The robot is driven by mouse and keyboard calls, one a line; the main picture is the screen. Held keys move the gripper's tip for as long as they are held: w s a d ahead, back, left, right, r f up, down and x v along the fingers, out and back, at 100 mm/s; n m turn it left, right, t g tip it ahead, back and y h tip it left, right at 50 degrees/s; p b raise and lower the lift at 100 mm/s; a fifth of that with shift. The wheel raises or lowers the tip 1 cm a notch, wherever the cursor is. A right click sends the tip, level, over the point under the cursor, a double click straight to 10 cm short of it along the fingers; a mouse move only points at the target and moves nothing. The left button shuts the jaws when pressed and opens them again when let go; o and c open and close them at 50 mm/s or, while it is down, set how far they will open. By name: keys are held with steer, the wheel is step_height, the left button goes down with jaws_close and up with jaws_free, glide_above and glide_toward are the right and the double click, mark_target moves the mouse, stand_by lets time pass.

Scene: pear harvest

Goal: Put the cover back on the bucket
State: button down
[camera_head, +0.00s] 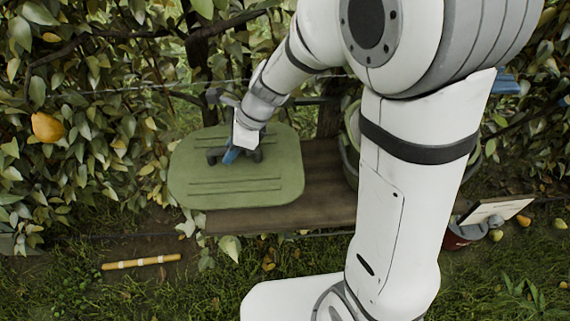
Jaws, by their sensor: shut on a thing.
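The cover (235,192) is a flat green panel with rounded corners, raised lines and a dark handle in its middle. My gripper (231,157) is shut on the cover's handle, with a blue fingertip showing there. The cover lies roughly level over the left part of a wooden bench; I cannot tell whether it touches the bench. A green bucket (350,150) stands at the bench's right part, mostly hidden behind my arm. Only strips of its rim and side show, so its opening is hidden.
The brown wooden bench (325,185) has bare room between cover and bucket. A yellow stick with white bands (141,262) lies on the ground at left. A reddish container (462,236) and a pale board (497,209) are at right. Foliage with a pear (47,127) stands behind.

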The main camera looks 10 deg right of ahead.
mark_target(281, 161)
steer(key=d, duration=1)
steer(key=shift+s+d, duration=0.2)
step_height(281, 161, down, 2)
steer(key=shift+s+d+f+b, duration=0.1)
steer(key=shift+f+b, duration=0.1)
steer(key=shift+b, duration=0.3)
steer(key=shift+f, duration=0.35)
step_height(281, 161, down, 4)
steer(key=shift+r+b, duration=0.1)
steer(key=shift+b, duration=0.55)
steer(key=shift+d, duration=0.15)
steer(key=shift+f, duration=0.25)
steer(key=c, duration=1.3)
jaws_free()
